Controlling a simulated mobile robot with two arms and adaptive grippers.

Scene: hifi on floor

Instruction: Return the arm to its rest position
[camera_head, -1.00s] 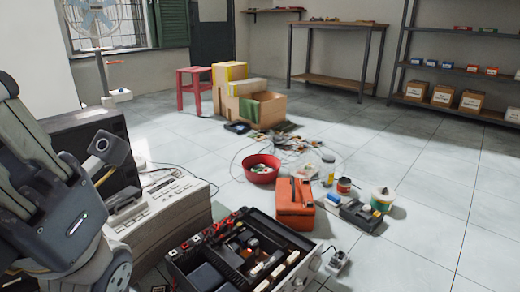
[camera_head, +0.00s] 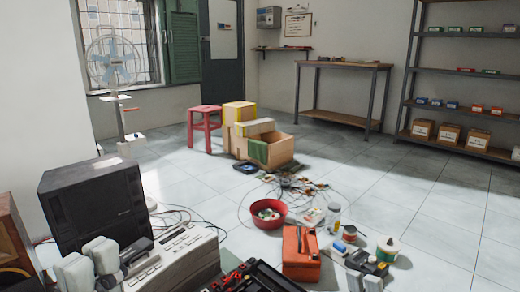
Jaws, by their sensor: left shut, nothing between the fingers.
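My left gripper (camera_head: 90,268) shows at the lower left of the head view, with pale grey finger pads and dark joints. It is shut and holds nothing. It appears in front of the beige hi-fi unit (camera_head: 175,262) and below the black box-shaped unit (camera_head: 95,205); whether it touches either cannot be told. Two small pale grey tips at the bottom edge, right of centre, look like my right gripper (camera_head: 364,284). The rest of that gripper is cut off by the frame.
An opened black chassis (camera_head: 262,280), an orange toolbox (camera_head: 301,258), a red bowl (camera_head: 268,213) and a dark tool (camera_head: 366,263) lie on the floor ahead. Cardboard boxes (camera_head: 265,150), a red stool (camera_head: 204,122) and a fan (camera_head: 113,62) stand farther back. The right floor is clear.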

